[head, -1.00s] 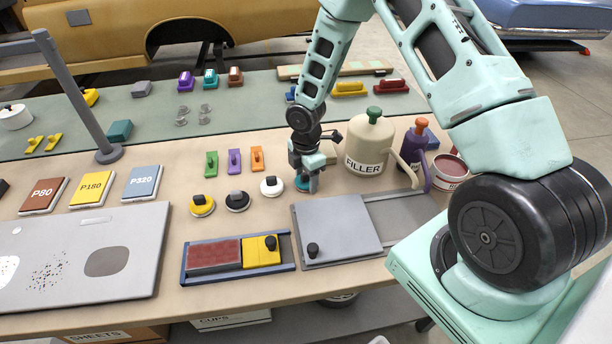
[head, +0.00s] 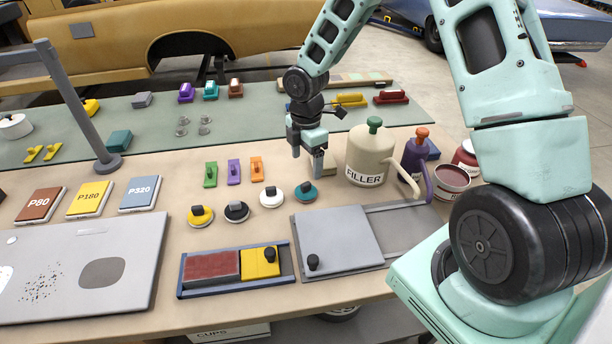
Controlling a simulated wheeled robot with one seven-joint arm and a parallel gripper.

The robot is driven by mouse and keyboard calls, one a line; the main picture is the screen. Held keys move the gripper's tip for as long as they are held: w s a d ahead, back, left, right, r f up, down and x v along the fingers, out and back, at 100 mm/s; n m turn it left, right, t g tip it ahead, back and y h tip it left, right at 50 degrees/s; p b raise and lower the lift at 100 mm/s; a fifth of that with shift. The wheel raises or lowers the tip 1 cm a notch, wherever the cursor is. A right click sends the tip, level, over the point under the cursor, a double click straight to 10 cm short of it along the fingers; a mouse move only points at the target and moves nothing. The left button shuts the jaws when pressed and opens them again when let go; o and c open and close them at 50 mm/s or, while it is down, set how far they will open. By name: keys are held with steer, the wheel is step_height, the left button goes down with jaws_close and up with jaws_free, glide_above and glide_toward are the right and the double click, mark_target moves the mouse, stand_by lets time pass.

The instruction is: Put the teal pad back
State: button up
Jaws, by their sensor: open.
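The teal pad (head: 305,194) is a round disc with a dark knob on top. It lies flat on the bench at the right end of a row with the yellow pad (head: 200,217), the black pad (head: 236,212) and the white pad (head: 271,197). My gripper (head: 307,165) points down just above and behind the teal pad in the picture. Its jaws are open and empty, with clear space between them and the pad's knob.
A grey sliding-lid box (head: 337,240) lies in front of the teal pad. The cream filler can (head: 368,155) stands close to the right of my gripper. Green, purple and orange tools (head: 234,172) lie to the left. A blue tray (head: 187,280) is at the front.

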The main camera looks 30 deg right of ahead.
steer(key=s+a+r+m, duration=0.2)
steer(key=s+a+r, duration=0.4)
steer(key=a+r, duration=0.25)
steer(key=s+a+r+m, duration=0.3)
steer(key=s+a+m, duration=0.1)
steer(key=s, duration=0.7)
steer(key=s+a+r+m, duration=0.3)
steer(key=s+a, duration=0.4)
steer(key=s, duration=0.3)
steer(key=shift+s+a+r+m+y, duration=0.2)
steer(key=shift+s+m+y, duration=0.15)
steer(key=shift+m, duration=0.25)
